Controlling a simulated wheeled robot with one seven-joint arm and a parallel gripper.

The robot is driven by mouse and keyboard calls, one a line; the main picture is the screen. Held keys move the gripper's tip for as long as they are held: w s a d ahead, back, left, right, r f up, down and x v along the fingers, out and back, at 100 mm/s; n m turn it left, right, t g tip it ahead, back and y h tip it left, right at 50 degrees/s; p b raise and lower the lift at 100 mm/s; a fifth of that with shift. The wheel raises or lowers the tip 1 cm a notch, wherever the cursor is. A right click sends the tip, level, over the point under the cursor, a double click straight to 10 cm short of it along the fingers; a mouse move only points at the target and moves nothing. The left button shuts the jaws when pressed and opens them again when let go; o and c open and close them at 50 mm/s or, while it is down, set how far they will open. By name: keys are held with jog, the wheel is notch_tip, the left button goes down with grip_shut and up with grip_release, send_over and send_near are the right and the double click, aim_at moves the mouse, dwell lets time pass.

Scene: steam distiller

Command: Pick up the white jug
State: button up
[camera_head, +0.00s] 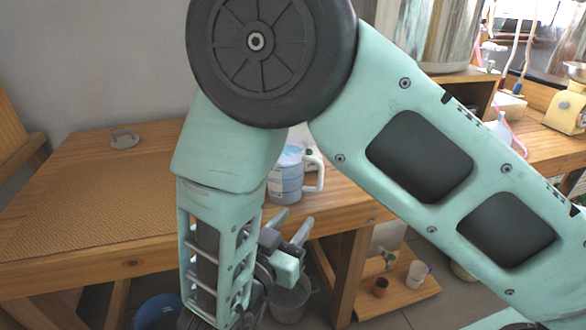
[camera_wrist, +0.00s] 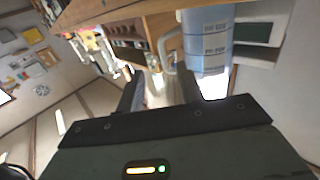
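The white jug (camera_head: 287,181) stands upright on the wooden table near its front edge, just right of my arm. It has a pale blue body, a white rim and a white handle on its right; my arm is close to its left side in the picture. In the wrist view the jug (camera_wrist: 207,42) shows at the top, right of centre, with dark lettering and its handle to the left. My gripper (camera_head: 292,222) is open and empty, in front of and below the jug. Its two dark fingers stand apart in the wrist view (camera_wrist: 160,84), clear of the jug.
The wooden table (camera_head: 90,190) is mostly bare at left, with a small grey round object (camera_head: 124,139) at the back. Below stand a grey bucket (camera_head: 289,302), a blue round object (camera_head: 158,311) and a low shelf (camera_head: 400,303) with small cups. A yellow appliance (camera_head: 567,108) is at right.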

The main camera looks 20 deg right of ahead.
aim_at(319, 186)
jog(key=x, duration=0.9)
jog(key=shift+x, duration=2.8)
jog(key=shift+r, duration=0.2)
grip_shut()
